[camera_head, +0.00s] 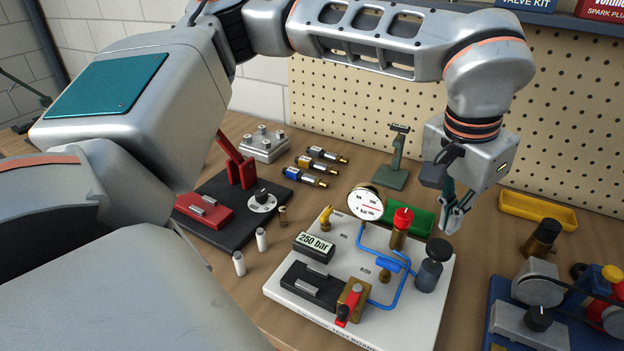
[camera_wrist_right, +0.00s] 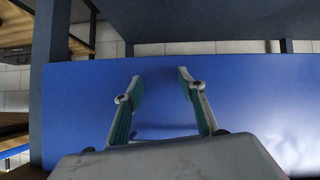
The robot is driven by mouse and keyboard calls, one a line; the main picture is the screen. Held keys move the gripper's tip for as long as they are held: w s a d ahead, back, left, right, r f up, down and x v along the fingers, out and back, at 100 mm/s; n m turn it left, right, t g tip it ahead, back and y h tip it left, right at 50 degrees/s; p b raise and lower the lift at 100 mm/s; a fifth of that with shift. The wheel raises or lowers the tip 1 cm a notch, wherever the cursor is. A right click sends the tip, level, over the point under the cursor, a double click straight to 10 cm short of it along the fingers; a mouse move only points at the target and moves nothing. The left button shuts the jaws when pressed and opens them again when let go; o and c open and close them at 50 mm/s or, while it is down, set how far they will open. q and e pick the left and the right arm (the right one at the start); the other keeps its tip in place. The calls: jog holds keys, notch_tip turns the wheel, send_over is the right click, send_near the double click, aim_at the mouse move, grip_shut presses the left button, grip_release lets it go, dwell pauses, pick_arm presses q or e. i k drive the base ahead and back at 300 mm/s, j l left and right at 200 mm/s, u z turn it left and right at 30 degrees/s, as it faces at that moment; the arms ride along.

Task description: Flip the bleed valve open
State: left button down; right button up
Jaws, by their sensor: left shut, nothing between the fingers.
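A white test board (camera_head: 440,292) stands on the bench. A small blue lever (camera_head: 388,265) sits on it beside bent blue tubing; small print near it is too blurred to read surely, so I cannot confirm it is the bleed valve. The board also bears a yellow handle (camera_head: 326,216), a red knob (camera_head: 403,217), a round gauge (camera_head: 366,204) and a brass block (camera_head: 353,296) with a red lever. My left gripper (camera_head: 452,222) is shut and empty, pointing down above the board's back right corner, apart from the fittings. My right gripper (camera_wrist_right: 160,76) is open and empty before a blue surface.
A display reading 250 bar (camera_head: 314,246) and a black-topped cylinder (camera_head: 430,268) stand on the board. A green tray (camera_head: 408,215) and yellow tray (camera_head: 537,211) lie behind. A blue fixture (camera_head: 500,290) is at right, a black plate (camera_head: 236,232) at left.

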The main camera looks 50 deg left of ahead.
aim_at(388, 266)
jog(key=k, duration=1.15)
